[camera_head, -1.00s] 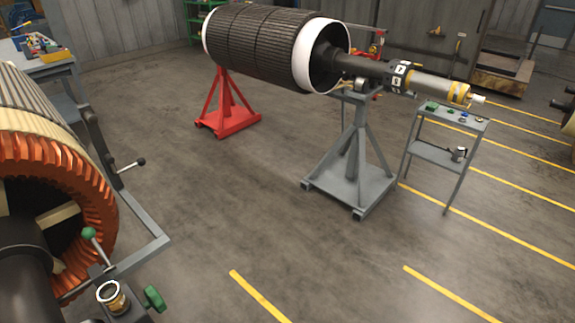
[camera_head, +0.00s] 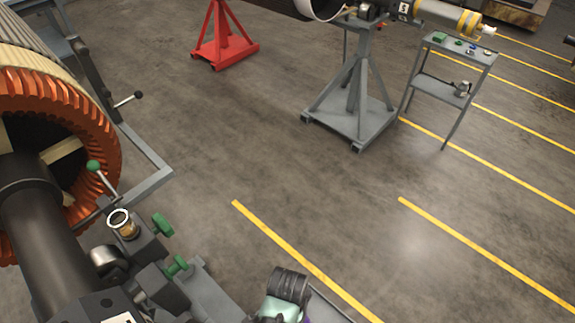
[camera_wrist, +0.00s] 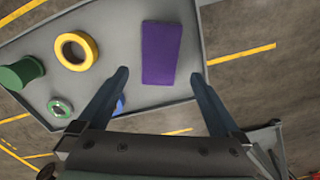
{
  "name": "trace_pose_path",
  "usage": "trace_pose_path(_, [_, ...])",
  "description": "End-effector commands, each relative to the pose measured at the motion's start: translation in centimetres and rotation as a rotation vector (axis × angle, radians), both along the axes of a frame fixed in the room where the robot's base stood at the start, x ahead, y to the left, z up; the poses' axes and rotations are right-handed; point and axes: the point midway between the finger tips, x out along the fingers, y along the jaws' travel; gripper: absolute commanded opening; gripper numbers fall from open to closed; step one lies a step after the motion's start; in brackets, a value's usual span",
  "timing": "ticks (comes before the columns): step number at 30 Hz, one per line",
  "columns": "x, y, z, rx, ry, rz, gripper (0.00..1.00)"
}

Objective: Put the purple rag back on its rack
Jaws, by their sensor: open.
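The purple rag (camera_wrist: 161,53) shows in the wrist view as a flat folded rectangle on a grey tray-like surface (camera_wrist: 110,28). My gripper (camera_wrist: 160,76) is open, with one finger to each side of the rag in the picture. I see no contact between fingers and rag, and their height above it is hard to tell. In the head view a small purple sliver (camera_head: 307,320) shows at the bottom edge beside what looks like my arm's end; it may be the rag. I cannot make out the rag's rack in either view.
On the same surface lie a yellow ring (camera_wrist: 76,51), a green spool-like item (camera_wrist: 22,72) and a small green-and-silver ring (camera_wrist: 60,107). A large orange-wound machine (camera_head: 60,125) stands at left. A grey stand (camera_head: 355,100) and small shelf table (camera_head: 450,75) stand beyond open floor.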

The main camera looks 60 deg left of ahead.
Motion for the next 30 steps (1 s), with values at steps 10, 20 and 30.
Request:
trace_pose_path(10, [0.0,0.0,4.0,0.000,-0.001,0.000,1.00])
trace_pose_path(20, [0.5,0.2,4.5,0.010,-0.014,0.000,1.00])
trace_pose_path(30, [17.1,3.3,19.6,0.278,-0.547,0.029,1.00])
